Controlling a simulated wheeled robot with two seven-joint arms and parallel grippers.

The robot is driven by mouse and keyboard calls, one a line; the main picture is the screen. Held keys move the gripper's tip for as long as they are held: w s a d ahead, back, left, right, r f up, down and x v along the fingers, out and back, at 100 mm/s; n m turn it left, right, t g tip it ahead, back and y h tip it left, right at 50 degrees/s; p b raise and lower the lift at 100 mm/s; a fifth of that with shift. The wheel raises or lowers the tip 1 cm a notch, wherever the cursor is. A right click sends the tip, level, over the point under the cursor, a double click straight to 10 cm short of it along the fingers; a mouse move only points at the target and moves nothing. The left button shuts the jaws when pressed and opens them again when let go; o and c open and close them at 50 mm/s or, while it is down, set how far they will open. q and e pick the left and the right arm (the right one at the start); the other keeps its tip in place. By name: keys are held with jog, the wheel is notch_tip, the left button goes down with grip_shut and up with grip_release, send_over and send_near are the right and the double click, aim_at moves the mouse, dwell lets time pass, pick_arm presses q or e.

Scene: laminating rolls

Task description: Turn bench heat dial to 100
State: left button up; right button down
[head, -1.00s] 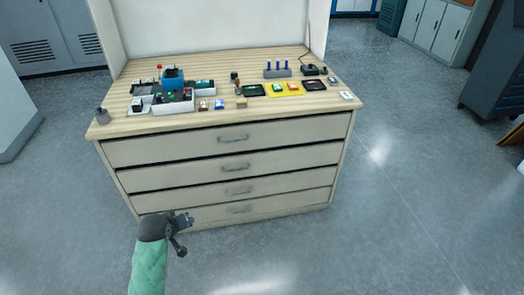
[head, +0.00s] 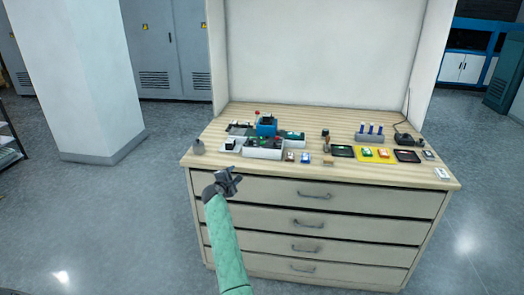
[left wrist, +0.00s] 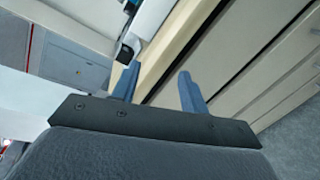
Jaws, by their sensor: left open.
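The wooden workbench (head: 330,168) stands ahead with small items along its top. A black device with a cable (head: 405,140) sits at the back right. I cannot tell for sure which is the heat dial, and no numbers are readable. My left gripper (head: 233,178) is open and empty, in front of the bench's left part, to the right of the grey piece in the head view. Its two fingers (left wrist: 158,88) show in the left wrist view, with the bench edge beyond. My right gripper is out of view.
A blue device (head: 266,127) and white trays (head: 263,153) crowd the left of the top. A yellow mat (head: 375,155), black mats and a rack with blue pegs (head: 370,136) are at the right. Drawers (head: 310,195) have protruding handles. A white pillar (head: 85,75) stands left.

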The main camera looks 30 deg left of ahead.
pick_arm(q)
jog(key=w+a+r+n+t+y, duration=0.1)
jog(key=w+a+r+n+y, duration=0.15)
jog(key=w+n, duration=0.55)
jog(key=n+y, duration=0.2)
jog(key=n, duration=0.5)
send_near(250, 142)
jog(key=x, duration=0.3)
jog(key=shift+s+a, duration=0.15)
jog(key=shift+a, duration=0.05)
jog(key=shift+w+d+r+n, duration=0.2)
jog(key=shift+w+d+n, duration=0.05)
jog(key=shift+w+n, duration=0.25)
jog(key=shift+w+a, duration=0.2)
jog(key=shift+w, duration=0.2)
jog(key=x, duration=0.5)
jog(key=shift+f, duration=0.1)
jog(key=shift+x, duration=0.9)
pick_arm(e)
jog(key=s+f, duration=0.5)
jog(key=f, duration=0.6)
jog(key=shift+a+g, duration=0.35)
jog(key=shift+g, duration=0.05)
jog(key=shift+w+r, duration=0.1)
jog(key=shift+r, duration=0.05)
pick_arm(q)
jog(key=shift+a, duration=0.1)
jog(key=c, duration=0.9)
